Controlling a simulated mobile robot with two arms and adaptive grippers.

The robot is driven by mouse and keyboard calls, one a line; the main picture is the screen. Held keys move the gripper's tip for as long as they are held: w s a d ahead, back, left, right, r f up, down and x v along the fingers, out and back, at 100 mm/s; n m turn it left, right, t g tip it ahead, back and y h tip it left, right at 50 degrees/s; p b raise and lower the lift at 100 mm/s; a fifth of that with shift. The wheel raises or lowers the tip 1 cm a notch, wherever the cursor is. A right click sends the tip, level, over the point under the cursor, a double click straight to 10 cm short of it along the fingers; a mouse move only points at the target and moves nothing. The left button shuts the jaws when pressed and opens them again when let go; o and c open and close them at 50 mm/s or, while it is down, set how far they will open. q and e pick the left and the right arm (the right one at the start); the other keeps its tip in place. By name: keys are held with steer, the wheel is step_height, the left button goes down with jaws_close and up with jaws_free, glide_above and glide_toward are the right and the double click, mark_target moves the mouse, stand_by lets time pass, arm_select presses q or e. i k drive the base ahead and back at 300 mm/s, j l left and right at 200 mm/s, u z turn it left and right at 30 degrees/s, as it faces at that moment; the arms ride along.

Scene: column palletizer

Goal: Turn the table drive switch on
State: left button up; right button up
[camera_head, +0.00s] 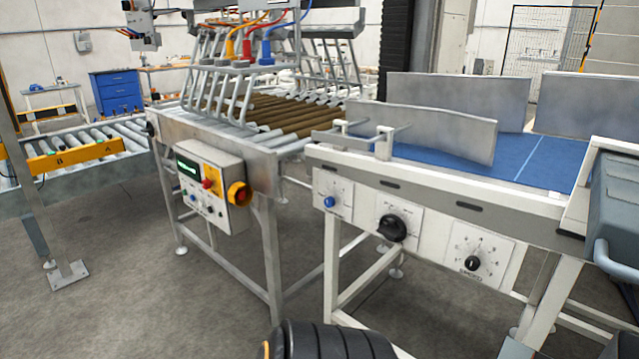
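A grey control box (212,186) is fixed to the front of the roller table (256,152). It carries a lit green display (187,166), a red button on yellow (208,184), several small knobs, and a red and yellow rotary switch (238,194) on its right side. The blue belt conveyor beside it has a panel with a blue button (329,202), a large black rotary knob (392,228) and a dial knob (472,263). I cannot read which one is labelled table drive, nor its setting. Neither of my grippers is in view.
The blue belt conveyor (541,172) has grey guide plates above it. A grey housing with a handle (618,205) stands at the right edge. A roller conveyor (80,170) and a post are at left. The floor in front of the control box is clear.

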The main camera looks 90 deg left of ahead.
mark_target(206, 185)
steer(key=u, duration=3.45)
